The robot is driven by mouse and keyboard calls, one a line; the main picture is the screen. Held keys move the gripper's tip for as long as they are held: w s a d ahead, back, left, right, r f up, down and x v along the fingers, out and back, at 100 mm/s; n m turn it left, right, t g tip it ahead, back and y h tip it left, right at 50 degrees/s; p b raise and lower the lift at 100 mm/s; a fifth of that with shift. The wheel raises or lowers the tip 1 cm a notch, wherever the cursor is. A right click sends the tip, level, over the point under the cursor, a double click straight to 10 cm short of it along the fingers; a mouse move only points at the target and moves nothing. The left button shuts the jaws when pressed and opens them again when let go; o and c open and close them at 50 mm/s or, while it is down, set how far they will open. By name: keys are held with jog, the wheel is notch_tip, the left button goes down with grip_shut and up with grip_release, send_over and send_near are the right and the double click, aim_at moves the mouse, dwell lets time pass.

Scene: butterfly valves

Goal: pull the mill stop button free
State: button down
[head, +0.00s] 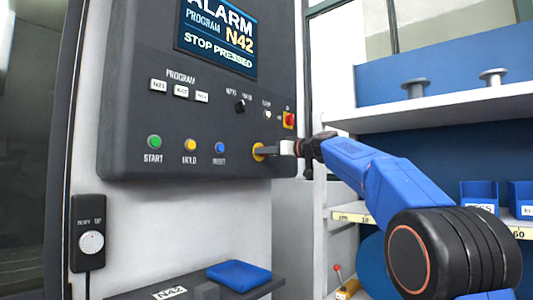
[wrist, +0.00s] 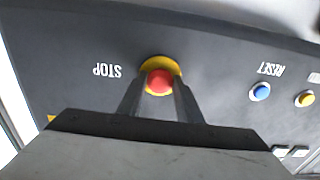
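The stop button is a red mushroom head (wrist: 160,82) on a yellow ring in the wrist view, beside the upside-down word STOP. In the head view its yellow ring (head: 257,152) shows at the panel's lower right, and the red head is hidden behind my fingers. My gripper (head: 276,149) reaches in from the right, square to the panel. In the wrist view my gripper (wrist: 161,84) has one finger on each side of the red head, very close to it. I cannot tell whether the fingers touch it. The screen (head: 217,35) reads ALARM, STOP PRESSED.
The green start (head: 154,142), yellow hold (head: 190,145) and blue reset (head: 220,147) buttons sit left of the stop button. A red switch on yellow (head: 289,120) is just above my gripper. A shelf with a blue tray (head: 239,275) juts out below. Shelving (head: 430,112) stands right.

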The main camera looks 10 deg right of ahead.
jog(key=shift+s+d, duration=0.3)
jog(key=shift+s, duration=0.1)
jog(key=c, duration=1.3)
grip_release()
jog(key=shift+o, duration=0.2)
jog(key=shift+s+d, duration=0.1)
jog(key=v, duration=1.7)
